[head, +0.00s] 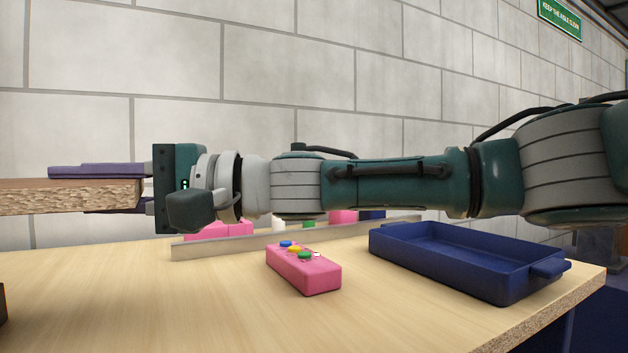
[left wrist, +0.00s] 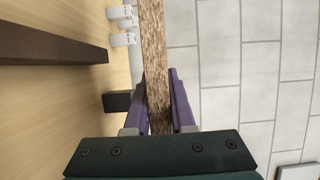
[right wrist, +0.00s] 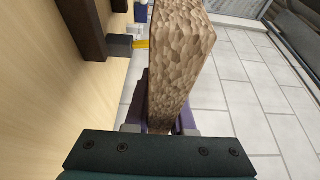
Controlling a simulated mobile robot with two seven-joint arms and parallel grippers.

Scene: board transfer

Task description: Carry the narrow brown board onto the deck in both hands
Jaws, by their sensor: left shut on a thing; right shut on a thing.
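The narrow brown board (head: 70,197) with a rough, chipped edge is in the air over the table at the far left of the head view. My right gripper (head: 75,190) is shut on its right end, one purple finger above and one below. In the right wrist view the board (right wrist: 178,60) runs between the purple fingers. In the left wrist view my left gripper (left wrist: 158,98) is shut on the board (left wrist: 153,50); this gripper is outside the head view. A dark brown bar (left wrist: 50,43) lies beside the board, apart from it. I cannot tell whether it belongs to the deck.
On the wooden table (head: 210,310) are a pink block with coloured buttons (head: 303,270) and a blue tray (head: 465,270) at the right. A low pale strip (head: 215,245) stands behind them, with more pink blocks (head: 205,232). A block wall closes the back.

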